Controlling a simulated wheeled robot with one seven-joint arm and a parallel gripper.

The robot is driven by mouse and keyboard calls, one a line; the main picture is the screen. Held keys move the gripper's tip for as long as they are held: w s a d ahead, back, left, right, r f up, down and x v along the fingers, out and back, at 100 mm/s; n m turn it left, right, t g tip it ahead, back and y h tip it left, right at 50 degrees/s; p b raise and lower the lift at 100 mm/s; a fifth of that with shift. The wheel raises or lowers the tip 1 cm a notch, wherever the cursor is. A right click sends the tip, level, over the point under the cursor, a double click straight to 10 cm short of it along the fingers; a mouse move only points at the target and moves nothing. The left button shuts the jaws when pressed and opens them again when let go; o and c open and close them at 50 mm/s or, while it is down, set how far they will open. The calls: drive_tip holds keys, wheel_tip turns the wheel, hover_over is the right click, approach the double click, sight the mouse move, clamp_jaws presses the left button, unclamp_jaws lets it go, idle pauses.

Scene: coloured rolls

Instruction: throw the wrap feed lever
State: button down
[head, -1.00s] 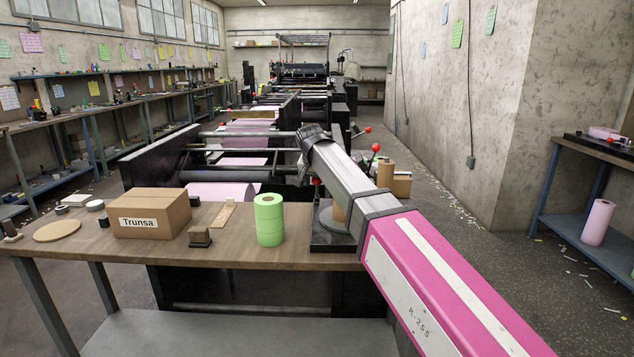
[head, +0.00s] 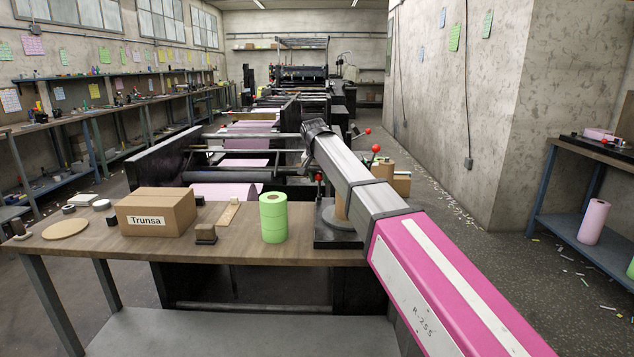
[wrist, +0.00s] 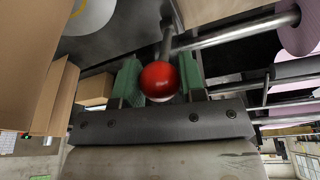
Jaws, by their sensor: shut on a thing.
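A lever with a red ball knob (wrist: 160,80) and a grey rod stands between the green-padded fingers of my gripper (wrist: 160,84) in the wrist view. My gripper is shut on this lever. In the head view a red knob (head: 319,177) shows just below the far end of my arm, beside the machine's near end; it looks like the same lever. My fingers are hidden there behind the arm. Two other red-knobbed levers (head: 376,148) stand farther right on the machine.
A wooden table (head: 100,245) in front carries a box marked Trunsa (head: 150,215), a green roll stack (head: 273,218) and small blocks. The long black machine (head: 165,160) with pink rolls lies behind it. Brown boxes stand right of my arm.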

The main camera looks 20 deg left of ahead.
drive_tip(key=w, duration=0.2)
drive_tip(key=w+a, duration=0.1)
drive_tip(key=shift+w+r, duration=0.15)
drive_tip(key=shift+r, duration=0.15)
drive_tip(key=shift+w+a+f, duration=0.15)
drive_tip(key=shift+w+a, duration=0.1)
drive_tip(key=shift+w, duration=0.4)
drive_tip(key=shift+w+a+f, duration=0.15)
drive_tip(key=shift+w+a, duration=0.1)
drive_tip(key=shift+w, duration=0.4)
drive_tip(key=c, duration=0.8)
unclamp_jaws()
drive_tip(key=shift+o, duration=0.4)
drive_tip(key=shift+s+r, duration=0.1)
drive_tip(key=v, duration=1)
drive_tip(key=shift+r, duration=0.25)
drive_tip(key=shift+s, duration=0.1)
